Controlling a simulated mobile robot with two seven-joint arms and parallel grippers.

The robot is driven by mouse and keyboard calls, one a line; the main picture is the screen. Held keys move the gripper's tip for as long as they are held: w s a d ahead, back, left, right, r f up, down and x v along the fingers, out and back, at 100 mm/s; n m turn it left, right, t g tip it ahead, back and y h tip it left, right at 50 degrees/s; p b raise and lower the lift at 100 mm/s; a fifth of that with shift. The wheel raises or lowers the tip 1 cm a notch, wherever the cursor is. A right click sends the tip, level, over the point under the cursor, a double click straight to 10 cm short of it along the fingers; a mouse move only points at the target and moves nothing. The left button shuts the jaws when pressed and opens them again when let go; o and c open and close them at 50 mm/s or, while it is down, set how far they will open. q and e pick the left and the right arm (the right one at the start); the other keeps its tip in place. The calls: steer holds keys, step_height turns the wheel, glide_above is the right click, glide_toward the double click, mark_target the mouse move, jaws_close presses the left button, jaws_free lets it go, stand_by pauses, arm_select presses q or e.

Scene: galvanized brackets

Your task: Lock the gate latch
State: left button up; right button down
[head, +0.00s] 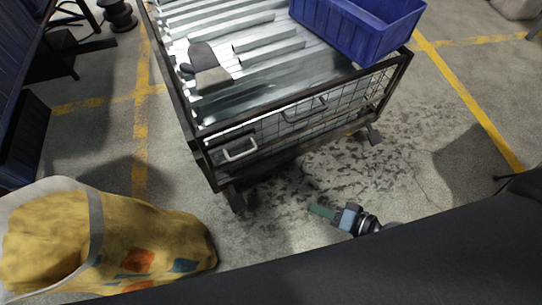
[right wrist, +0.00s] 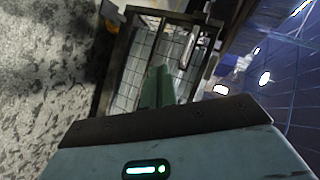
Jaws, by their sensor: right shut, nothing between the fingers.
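A dark-framed cart has a wire mesh gate (head: 345,107) along its near side. A pale U-shaped handle (head: 240,150), which looks like the latch, sits on a dark plate at the gate's left end. Whether the latch is locked cannot be told. A grey handle (head: 303,109) sits further right on the mesh. My right gripper (head: 322,211) is shut and empty, in front of the gate and apart from it. In the right wrist view its green fingers (right wrist: 158,88) point toward the mesh panel (right wrist: 135,62). My left gripper is not in view.
Galvanized brackets (head: 265,50) fill the cart, with a grey glove (head: 203,57) and a blue bin (head: 358,25) on top. A yellow sack (head: 150,235) stands at the lower left. Stained concrete floor (head: 285,215) lies open before the gate.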

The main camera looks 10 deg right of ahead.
arm_select(q)
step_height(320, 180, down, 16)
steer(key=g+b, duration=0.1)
steer(key=b, duration=1.4)
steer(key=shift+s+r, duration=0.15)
arm_select(e)
steer(key=w+d+f+m+t+y, duration=0.1)
steer(key=w+f+y, duration=0.1)
steer(key=w, duration=0.5)
steer(key=w+d+f+m+t+y, duration=0.1)
steer(key=w+f+m+t+y, duration=0.1)
steer(key=w, duration=0.6)
steer(key=shift+d+y, duration=0.25)
steer(key=shift+y, duration=0.05)
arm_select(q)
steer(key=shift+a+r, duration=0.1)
arm_select(e)
steer(key=shift+w, duration=0.1)
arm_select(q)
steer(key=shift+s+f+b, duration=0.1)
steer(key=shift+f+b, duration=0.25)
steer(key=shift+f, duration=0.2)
arm_select(e)
steer(key=s+a+x, duration=0.2)
steer(key=x, duration=1.1)
